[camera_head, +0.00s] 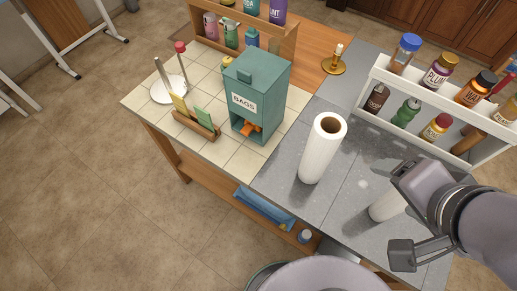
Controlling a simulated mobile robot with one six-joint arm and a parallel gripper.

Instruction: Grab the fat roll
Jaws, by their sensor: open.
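A tall white roll (322,150) with a brown core hole stands upright on the grey tiled counter, left of my gripper and clear of it. A second white roll (386,206) is on the counter further right, partly hidden by my gripper, so I cannot tell which roll is fatter. My gripper (399,213) is open at the lower right. One jaw is above and right of the second roll, the other below and right of it. Whether either jaw touches this roll cannot be seen.
A white shelf (362,114) with several bottles stands at the right back. A green bags box (257,85) and a wooden card holder (196,126) are on the tiled part. A brass candle holder (334,66) is behind. Bare grey counter lies between the two rolls.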

